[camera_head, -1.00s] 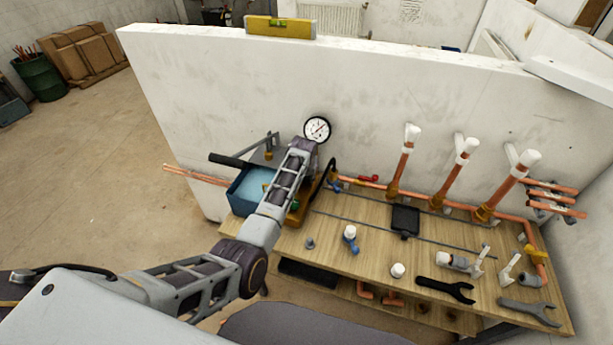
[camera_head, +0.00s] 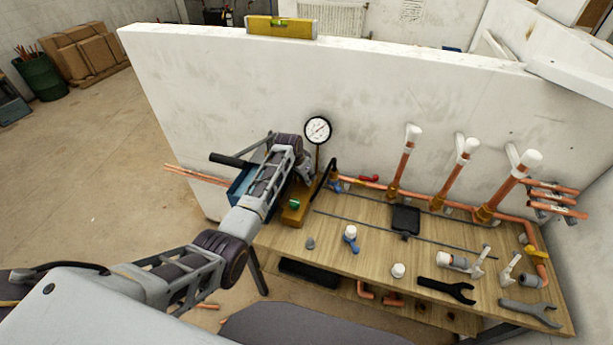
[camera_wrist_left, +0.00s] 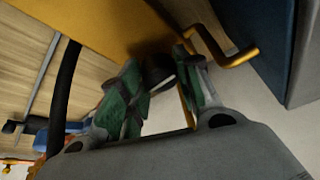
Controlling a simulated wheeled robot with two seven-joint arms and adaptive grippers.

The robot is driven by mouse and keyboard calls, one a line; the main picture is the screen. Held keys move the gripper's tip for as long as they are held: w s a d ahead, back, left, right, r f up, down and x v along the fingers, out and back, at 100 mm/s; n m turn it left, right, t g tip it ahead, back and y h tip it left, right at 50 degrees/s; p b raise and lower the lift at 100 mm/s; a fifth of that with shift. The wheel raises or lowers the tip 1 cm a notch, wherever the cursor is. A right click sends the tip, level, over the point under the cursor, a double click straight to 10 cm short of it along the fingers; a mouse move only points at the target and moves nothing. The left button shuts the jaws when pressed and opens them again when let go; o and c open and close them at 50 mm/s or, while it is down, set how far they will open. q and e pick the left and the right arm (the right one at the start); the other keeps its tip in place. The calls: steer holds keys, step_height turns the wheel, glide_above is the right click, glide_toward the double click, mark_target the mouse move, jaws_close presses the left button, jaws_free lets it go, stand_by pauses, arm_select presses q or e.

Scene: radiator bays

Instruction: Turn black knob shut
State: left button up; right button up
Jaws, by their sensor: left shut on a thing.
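In the left wrist view the black knob (camera_wrist_left: 157,70) is a small dark round part beside the yellow-brown block of the test pump. My left gripper (camera_wrist_left: 163,82) has its green-padded fingers on either side of the knob and is shut on it. The pump's blue tank (camera_head: 237,186) is mostly covered by my arm. My right gripper is not in view.
The round white gauge (camera_head: 318,130) stands above the pump, close to my wrist. A black handle (camera_head: 230,160) sticks out left. A black hose (camera_head: 325,180) runs to the copper pipes. Fittings and wrenches (camera_head: 446,290) lie on the wooden bench (camera_head: 375,255) to the right.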

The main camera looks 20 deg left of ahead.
arm_select(q)
steer(key=shift+a, duration=0.1)
stand_by(0.4)
steer(key=o, duration=1)
step_height(320, 180, up, 10)
stand_by(0.3)
steer(key=shift+f, duration=0.1)
stand_by(0.5)
